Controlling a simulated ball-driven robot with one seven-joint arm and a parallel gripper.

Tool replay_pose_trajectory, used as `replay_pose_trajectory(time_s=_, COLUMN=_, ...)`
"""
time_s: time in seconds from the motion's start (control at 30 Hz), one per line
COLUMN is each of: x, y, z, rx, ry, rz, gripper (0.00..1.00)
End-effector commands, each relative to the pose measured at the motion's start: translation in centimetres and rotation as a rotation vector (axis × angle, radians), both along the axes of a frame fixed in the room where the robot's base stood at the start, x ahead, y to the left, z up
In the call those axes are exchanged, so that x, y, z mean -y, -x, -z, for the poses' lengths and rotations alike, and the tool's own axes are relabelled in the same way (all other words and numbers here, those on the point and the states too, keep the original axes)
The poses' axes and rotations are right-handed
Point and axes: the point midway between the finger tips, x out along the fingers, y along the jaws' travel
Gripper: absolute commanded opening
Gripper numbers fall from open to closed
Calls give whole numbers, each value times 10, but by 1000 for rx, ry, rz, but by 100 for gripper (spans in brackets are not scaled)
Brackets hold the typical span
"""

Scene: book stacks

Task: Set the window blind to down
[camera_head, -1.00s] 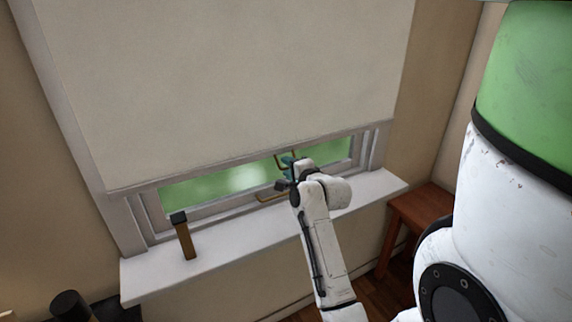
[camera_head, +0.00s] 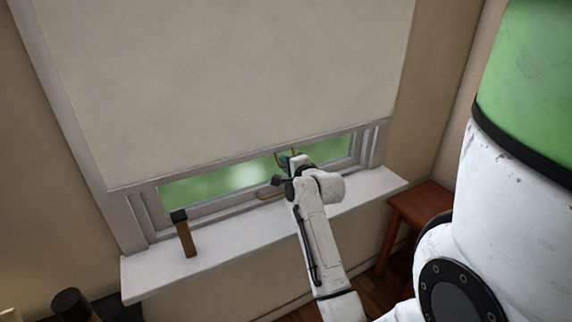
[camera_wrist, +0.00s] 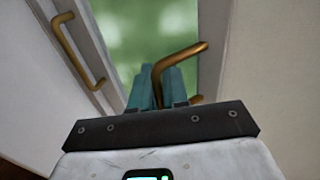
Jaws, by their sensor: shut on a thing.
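The window blind (camera_head: 235,85) is a large cream panel that covers most of the window. Its bottom edge hangs a little above the sill, with a strip of green window glass (camera_head: 215,187) showing below. A brass handle (camera_wrist: 180,57) by the blind's lower edge lies between the teal fingers of my gripper (camera_wrist: 158,80). My gripper (camera_head: 287,163) is shut on this handle, and my wrist partly hides it in the head view. A second brass handle (camera_wrist: 78,50) is on the window frame, apart from the fingers; it also shows in the head view (camera_head: 268,194).
The white window sill (camera_head: 155,272) runs below the glass. A reddish-brown wooden stool or table (camera_head: 420,205) stands to the right. Dark objects (camera_head: 72,303) are at the lower left.

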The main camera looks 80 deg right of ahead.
Motion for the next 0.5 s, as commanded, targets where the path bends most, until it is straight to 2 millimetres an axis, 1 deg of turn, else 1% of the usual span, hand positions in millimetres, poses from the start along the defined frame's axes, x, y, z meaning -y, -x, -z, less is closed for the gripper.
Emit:
replay_pose_trajectory(time_s=0.37, x=0, y=0, z=0, rx=-1, ry=-1, rz=0, gripper=0)
replay_pose_trajectory(time_s=0.43, x=0, y=0, z=4, rx=-1, ry=-1, rz=0, gripper=0)
replay_pose_trajectory(time_s=0.5, x=0, y=0, z=14, rx=-1, ry=-2, rz=-1, gripper=0)
